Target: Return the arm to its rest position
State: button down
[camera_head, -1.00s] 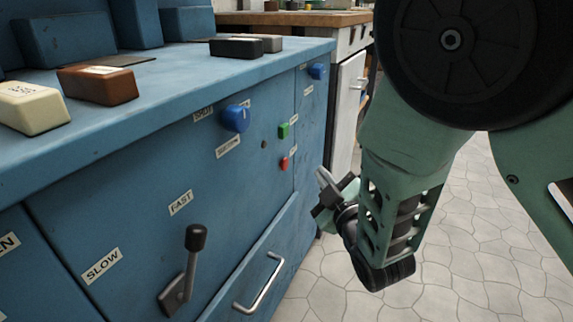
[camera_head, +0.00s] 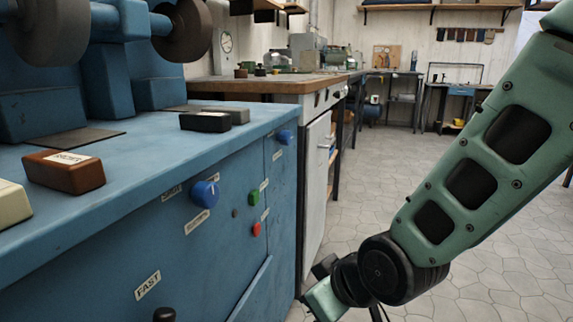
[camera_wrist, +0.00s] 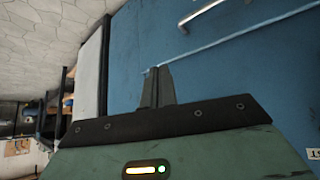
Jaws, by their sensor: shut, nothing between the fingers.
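My gripper (camera_wrist: 157,88) shows in the wrist view with its two fingers together and nothing between them. It points toward the blue front of the machine cabinet (camera_wrist: 215,60), and I cannot tell the exact gap. In the head view my arm comes down from the upper right. Its wrist end is at the bottom middle, to the right of the blue cabinet (camera_head: 110,235). The fingertips are out of the head view.
The cabinet front carries a blue knob (camera_head: 205,193), a green button (camera_head: 253,197) and a red button (camera_head: 256,229). Brown (camera_head: 64,172) and black (camera_head: 205,121) blocks lie on top. A wooden-topped bench (camera_head: 260,86) stands beyond. The tiled floor (camera_head: 370,195) is open at right.

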jog(key=s+d+r+m+g+h, duration=0.1)
jog(key=s+d+r+g+h, duration=0.15)
jog(key=s+d, duration=0.4)
jog(key=s+d+r+g+h, duration=0.2)
jog(key=s+d+g, duration=0.15)
jog(key=s, duration=0.65)
notch_tip(320, 180, up, 38)
jog(key=p, duration=3.9)
jog(key=shift+a, duration=0.25)
jog(key=shift+r+y, duration=0.1)
jog(key=shift+y, duration=0.15)
